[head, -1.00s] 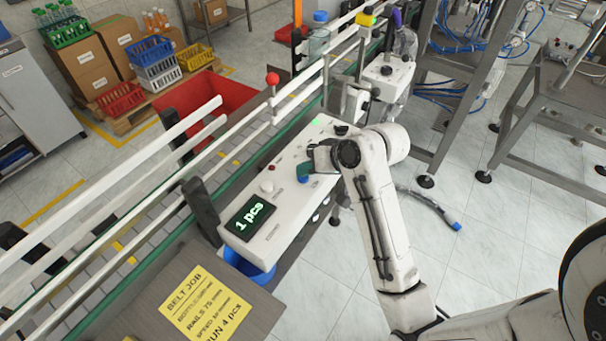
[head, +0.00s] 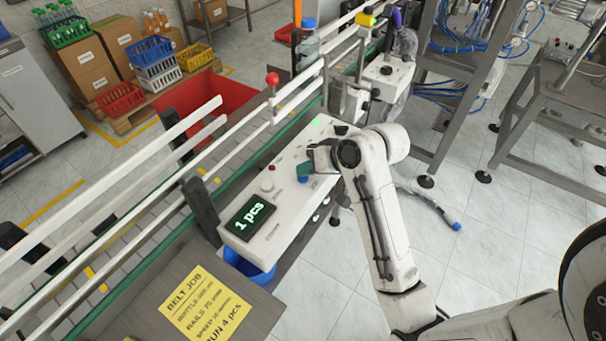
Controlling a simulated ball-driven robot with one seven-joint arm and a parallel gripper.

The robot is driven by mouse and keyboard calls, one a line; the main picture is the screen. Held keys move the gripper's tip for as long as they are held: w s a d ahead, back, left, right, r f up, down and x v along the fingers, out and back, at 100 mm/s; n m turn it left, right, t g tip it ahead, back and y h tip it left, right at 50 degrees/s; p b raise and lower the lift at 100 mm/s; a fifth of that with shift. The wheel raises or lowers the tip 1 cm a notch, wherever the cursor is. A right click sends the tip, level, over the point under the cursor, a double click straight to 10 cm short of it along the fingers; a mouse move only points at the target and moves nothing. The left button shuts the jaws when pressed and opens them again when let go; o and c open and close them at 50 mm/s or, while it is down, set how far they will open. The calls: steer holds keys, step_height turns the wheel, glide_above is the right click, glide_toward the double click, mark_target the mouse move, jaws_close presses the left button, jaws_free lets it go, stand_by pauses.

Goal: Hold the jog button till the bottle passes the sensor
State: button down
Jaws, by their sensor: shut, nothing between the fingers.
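My gripper (head: 305,172) is shut and empty, with its tips down at the blue button (head: 303,180) on the white control box. The tips appear to touch the button, but how far it is pressed cannot be told. A clear bottle with a blue cap (head: 309,23) stands upright on the conveyor at the top middle, partly hidden by the rail. A yellow and green device (head: 366,19) sits above the rail to its right; I cannot tell if it is the sensor. The display (head: 249,216) reads "1 pcs".
The white control box (head: 285,212) also carries a red button (head: 271,168) and a pale knob (head: 267,185). Guard rails (head: 195,160) run along the conveyor. A red-topped post (head: 272,79) stands by them. A yellow job note (head: 207,302) lies in front. A red bin (head: 215,100) stands behind.

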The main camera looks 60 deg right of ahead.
mark_target(307, 177)
steer(key=shift+r+p, duration=0.85)
steer(key=shift+p, duration=0.25)
step_height(307, 177, up, 3)
steer(key=p, duration=0.3)
steer(key=shift+r+p, duration=0.5)
steer(key=shift+r, duration=0.55)
steer(key=shift+f, duration=0.1)
